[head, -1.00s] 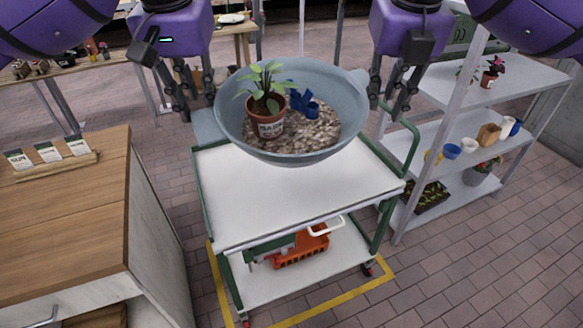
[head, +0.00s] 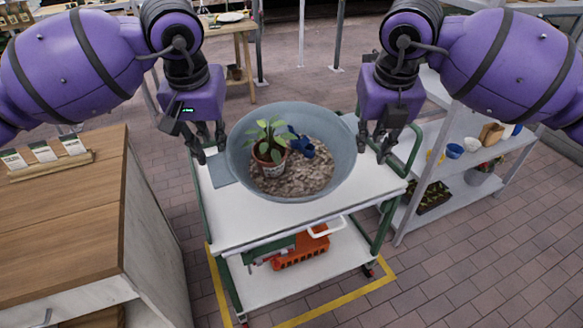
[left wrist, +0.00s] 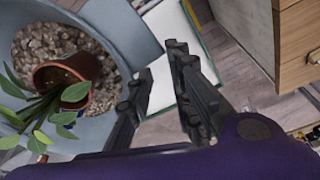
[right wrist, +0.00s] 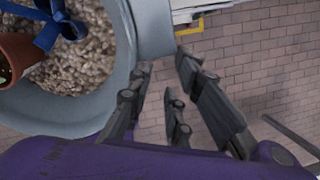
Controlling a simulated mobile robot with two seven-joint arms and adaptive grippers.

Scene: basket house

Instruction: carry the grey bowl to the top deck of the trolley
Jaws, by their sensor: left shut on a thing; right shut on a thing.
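The grey bowl (head: 338,140) is upright over the trolley's white top deck (head: 240,222); whether its base touches the deck is hidden. It holds brown pebbly material, a potted plant (head: 268,153) and a blue item (head: 301,148). My left gripper (head: 211,148) is shut on the bowl's left side, and my right gripper (head: 373,148) is shut on its right side. The bowl's wall also shows in the left wrist view (left wrist: 130,42) and the right wrist view (right wrist: 60,118). The exact finger contact is hard to make out.
A wooden cabinet (head: 75,215) stands close on the left. A shelf rack (head: 470,155) with pots stands on the right. The trolley's lower deck (head: 270,287) holds an orange crate (head: 300,250). A flat grey piece (head: 221,171) shows at the top deck's left edge.

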